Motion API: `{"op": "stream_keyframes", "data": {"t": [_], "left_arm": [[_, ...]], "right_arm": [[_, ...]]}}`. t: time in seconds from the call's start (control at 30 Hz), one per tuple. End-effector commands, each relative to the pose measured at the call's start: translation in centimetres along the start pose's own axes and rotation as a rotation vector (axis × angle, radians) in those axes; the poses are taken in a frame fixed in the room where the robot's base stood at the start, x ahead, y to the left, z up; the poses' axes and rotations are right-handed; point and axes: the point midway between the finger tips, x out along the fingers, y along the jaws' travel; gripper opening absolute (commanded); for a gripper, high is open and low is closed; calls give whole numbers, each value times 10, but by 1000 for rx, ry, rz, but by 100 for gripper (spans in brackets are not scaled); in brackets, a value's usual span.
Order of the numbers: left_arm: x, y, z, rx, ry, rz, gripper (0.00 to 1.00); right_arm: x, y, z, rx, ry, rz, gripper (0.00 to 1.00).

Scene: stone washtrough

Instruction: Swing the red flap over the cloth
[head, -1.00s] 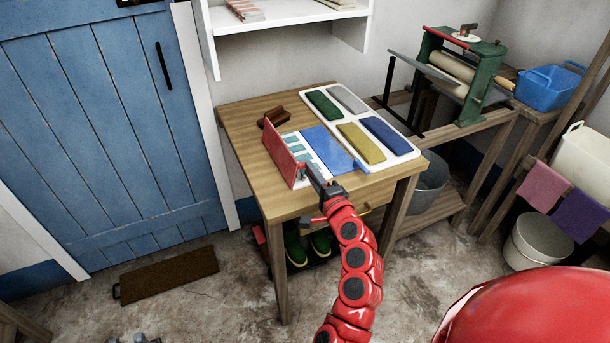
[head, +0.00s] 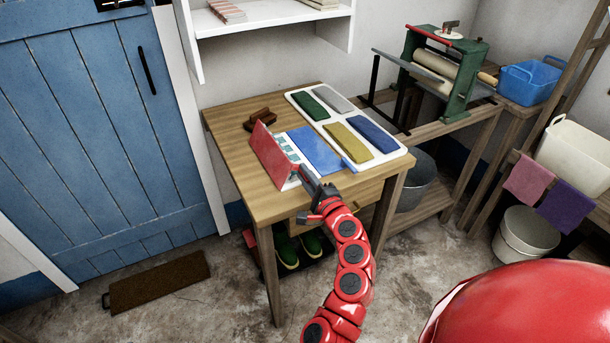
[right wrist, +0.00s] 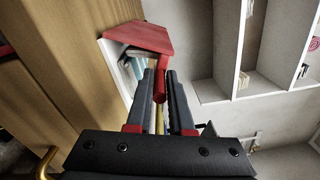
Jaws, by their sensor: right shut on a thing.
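The red flap (head: 270,152) stands raised and tilted along the left side of a blue panel (head: 316,148) on the wooden table; it also shows in the right wrist view (right wrist: 140,38). A white and teal striped cloth (head: 292,151) shows as a narrow strip beside the flap; the rest of it is hidden. My right gripper (head: 304,172) is at the near end of the flap. In the right wrist view its two fingers (right wrist: 161,88) are shut on the flap's red tab (right wrist: 161,76). My left gripper is out of view.
A white tray (head: 328,121) with green, grey, yellow and blue pieces lies close on the right. A brown wooden object (head: 260,118) lies behind the flap. A white shelf (head: 270,28) hangs above. The table's front left top (head: 262,205) is bare.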

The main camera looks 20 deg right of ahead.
Motion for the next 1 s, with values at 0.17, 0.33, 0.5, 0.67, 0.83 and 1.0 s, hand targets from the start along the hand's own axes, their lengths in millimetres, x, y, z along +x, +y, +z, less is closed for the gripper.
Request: {"op": "stream_keyframes", "data": {"t": [0.17, 0.33, 0.5, 0.67, 0.83, 1.0], "left_arm": [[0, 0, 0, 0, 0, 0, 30], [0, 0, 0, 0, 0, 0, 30], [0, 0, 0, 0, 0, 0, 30], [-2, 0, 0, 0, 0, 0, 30], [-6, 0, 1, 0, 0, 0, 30], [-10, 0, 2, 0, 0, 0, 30]], "right_arm": [[0, 3, 0, -2, 0, 6, 47], [0, 2, 0, -1, 0, 4, 47], [-2, 2, 0, -1, 0, 2, 47], [-19, 0, -1, 0, 5, -3, 47], [-53, 2, -1, -1, 4, 1, 47], [-94, 2, -2, 0, 6, 2, 47]]}}
